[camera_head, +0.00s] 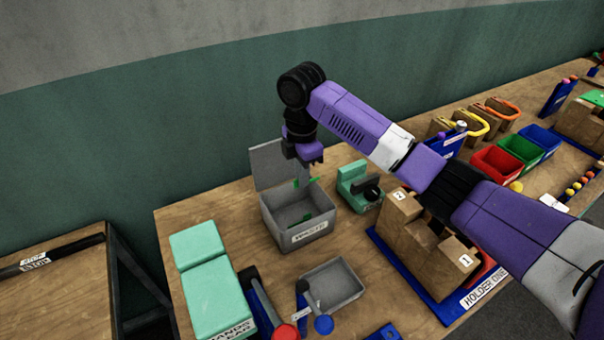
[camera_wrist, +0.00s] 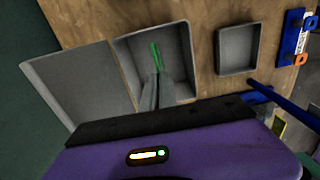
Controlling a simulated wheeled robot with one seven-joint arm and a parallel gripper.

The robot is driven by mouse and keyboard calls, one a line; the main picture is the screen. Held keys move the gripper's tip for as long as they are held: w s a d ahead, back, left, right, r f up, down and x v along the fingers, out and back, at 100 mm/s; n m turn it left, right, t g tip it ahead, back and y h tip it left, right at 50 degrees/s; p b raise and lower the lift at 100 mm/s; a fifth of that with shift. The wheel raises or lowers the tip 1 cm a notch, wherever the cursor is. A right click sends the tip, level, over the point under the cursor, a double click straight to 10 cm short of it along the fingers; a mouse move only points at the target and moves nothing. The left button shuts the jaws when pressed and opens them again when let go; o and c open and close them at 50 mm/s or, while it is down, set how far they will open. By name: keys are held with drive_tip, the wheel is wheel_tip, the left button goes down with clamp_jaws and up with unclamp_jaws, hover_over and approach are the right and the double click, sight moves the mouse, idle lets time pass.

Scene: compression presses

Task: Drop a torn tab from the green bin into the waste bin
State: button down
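The grey waste bin (camera_head: 312,236), labelled WASTE, stands with its lid (camera_head: 275,165) raised at the back. My gripper (camera_head: 303,181) points down over its opening. A small green piece (camera_head: 307,217) also shows inside the bin. The green bin (camera_head: 519,150) stands farther right, between a red and a blue bin; its contents are too small to tell.
A green press-like device (camera_head: 352,178) stands just right of the waste bin. A shallow grey tray (camera_head: 335,284) lies in front, near blue handles with red and blue knobs. Wooden blocks in a blue holder (camera_head: 410,262) stand below my arm. Mint-green pads (camera_head: 215,297) lie left.

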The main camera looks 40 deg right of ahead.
wheel_tip(320, 180, down, 6)
drive_tip(key=b, duration=0.5)
drive_tip(key=c, duration=1.6)
unclamp_jaws()
drive_tip(key=shift+r+b, duration=0.65)
drive_tip(key=shift+r, duration=3.3)
